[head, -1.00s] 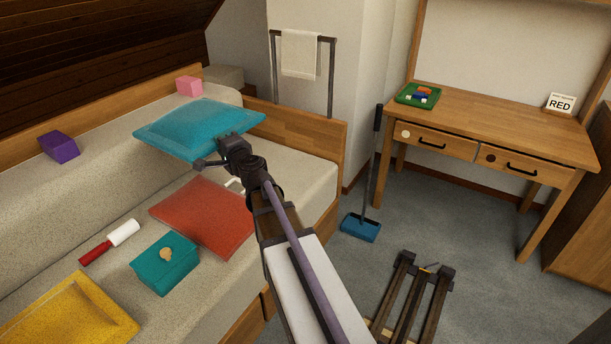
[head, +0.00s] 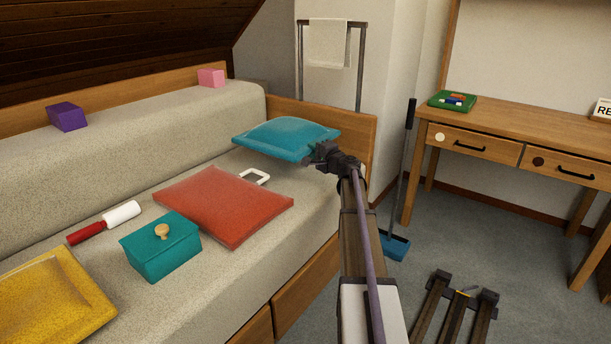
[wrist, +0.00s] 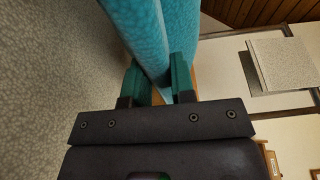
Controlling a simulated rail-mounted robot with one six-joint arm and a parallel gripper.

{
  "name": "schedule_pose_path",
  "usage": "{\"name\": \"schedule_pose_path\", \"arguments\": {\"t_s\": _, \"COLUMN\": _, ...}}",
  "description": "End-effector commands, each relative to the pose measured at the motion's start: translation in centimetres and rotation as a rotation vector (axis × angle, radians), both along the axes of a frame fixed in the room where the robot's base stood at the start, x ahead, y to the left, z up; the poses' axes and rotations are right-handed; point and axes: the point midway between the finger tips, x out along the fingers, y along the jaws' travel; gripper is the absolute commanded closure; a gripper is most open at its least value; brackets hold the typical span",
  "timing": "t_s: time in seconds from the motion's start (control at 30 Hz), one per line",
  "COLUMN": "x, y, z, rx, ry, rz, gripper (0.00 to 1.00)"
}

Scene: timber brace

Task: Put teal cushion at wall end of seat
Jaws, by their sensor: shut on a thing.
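The teal cushion (head: 285,136) is over the far, wall end of the beige seat (head: 225,285), close to the wooden end board (head: 345,125). It looks roughly level; I cannot tell whether its underside touches the seat. My gripper (head: 319,156) is shut on the cushion's near right edge. In the wrist view the cushion (wrist: 150,35) runs up from between the two fingers of my gripper (wrist: 157,82). The cushion hides part of the seat's far end and of the end board.
On the seat lie a red cushion (head: 222,205), a white-framed item (head: 254,177), a teal lidded box (head: 160,250), a lint roller (head: 104,222) and a yellow cushion (head: 50,305). Purple (head: 67,117) and pink (head: 211,78) blocks sit on the backrest. A towel rail (head: 328,45) stands behind the end board.

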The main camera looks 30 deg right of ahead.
Motion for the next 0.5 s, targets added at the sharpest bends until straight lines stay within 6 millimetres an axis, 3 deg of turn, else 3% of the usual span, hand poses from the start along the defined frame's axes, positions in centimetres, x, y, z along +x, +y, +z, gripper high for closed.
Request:
{"name": "schedule_pose_path", "arguments": {"t_s": 0.03, "x": 0.0, "y": 0.0, "z": -2.5, "rx": 0.001, "ry": 0.0, "rz": 0.0, "gripper": 1.0}}
{"name": "schedule_pose_path", "arguments": {"t_s": 0.23, "x": 0.0, "y": 0.0, "z": -2.9, "rx": 0.001, "ry": 0.0, "rz": 0.0, "gripper": 1.0}}
{"name": "schedule_pose_path", "arguments": {"t_s": 0.4, "x": 0.0, "y": 0.0, "z": -6.3, "rx": 0.001, "ry": 0.0, "rz": 0.0, "gripper": 1.0}}
{"name": "schedule_pose_path", "arguments": {"t_s": 0.5, "x": 0.0, "y": 0.0, "z": -6.4, "rx": 0.001, "ry": 0.0, "rz": -0.001, "gripper": 1.0}}
